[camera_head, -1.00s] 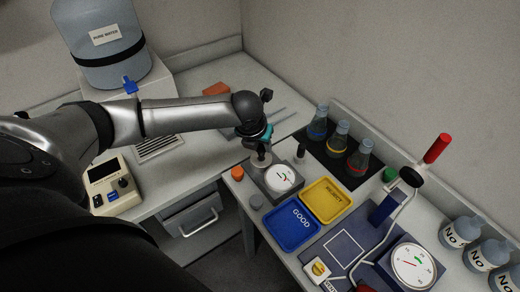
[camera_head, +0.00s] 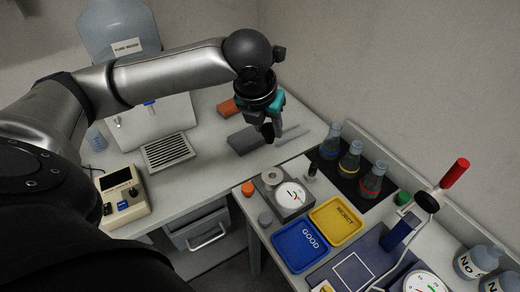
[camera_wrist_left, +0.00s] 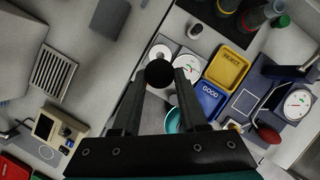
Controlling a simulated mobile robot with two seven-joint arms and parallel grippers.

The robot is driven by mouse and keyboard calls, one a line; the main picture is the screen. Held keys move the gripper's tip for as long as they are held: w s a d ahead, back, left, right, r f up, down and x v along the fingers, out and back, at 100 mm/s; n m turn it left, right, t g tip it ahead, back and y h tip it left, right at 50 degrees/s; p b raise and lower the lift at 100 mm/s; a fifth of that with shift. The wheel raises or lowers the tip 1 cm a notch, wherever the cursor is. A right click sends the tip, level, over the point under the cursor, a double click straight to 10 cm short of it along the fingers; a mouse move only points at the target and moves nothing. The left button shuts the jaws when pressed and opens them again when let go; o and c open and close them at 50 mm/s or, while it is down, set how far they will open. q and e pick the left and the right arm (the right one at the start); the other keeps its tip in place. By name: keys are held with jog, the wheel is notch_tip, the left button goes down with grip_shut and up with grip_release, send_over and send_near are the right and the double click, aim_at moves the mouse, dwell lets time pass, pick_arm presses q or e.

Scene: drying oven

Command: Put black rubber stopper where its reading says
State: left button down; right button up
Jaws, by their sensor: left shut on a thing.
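My left gripper (camera_head: 273,128) is shut on the black rubber stopper (camera_wrist_left: 159,73), which shows as a dark round between the fingertips in the left wrist view. In the head view the gripper is raised above the bench, beyond the dial gauge (camera_head: 291,196). The gauge's round metal plate (camera_head: 271,177) is bare. Its white dial has red and green marks; the reading is too small to tell. The blue GOOD tray (camera_head: 290,258) and yellow REJECT tray (camera_head: 325,235) sit in front of it, both empty. My right gripper is out of view.
Flasks (camera_head: 349,160) stand on a black mat behind the trays. A lever device with a red handle (camera_head: 455,173) rises at right. A grey block (camera_head: 245,139) lies on the back counter.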

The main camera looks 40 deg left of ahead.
pick_arm(q)
jog(key=s+f+b, duration=0.2)
jog(key=s+b, duration=0.1)
jog(key=s, duration=0.3)
jog(key=f+b, duration=0.2)
jog(key=f, duration=0.4)
jog(key=f+b, duration=0.2)
jog(key=f, duration=0.5)
jog(key=d+f+b, duration=0.1)
jog(key=f+b, duration=0.1)
jog(key=f, duration=0.4)
jog(key=shift+s+f+b, duration=0.1)
jog(key=shift+f+b, duration=0.2)
jog(key=shift+b, duration=0.05)
jog(key=shift+f, duration=0.15)
jog(key=shift+f, duration=0.15)
jog(key=c, duration=0.7)
grip_release()
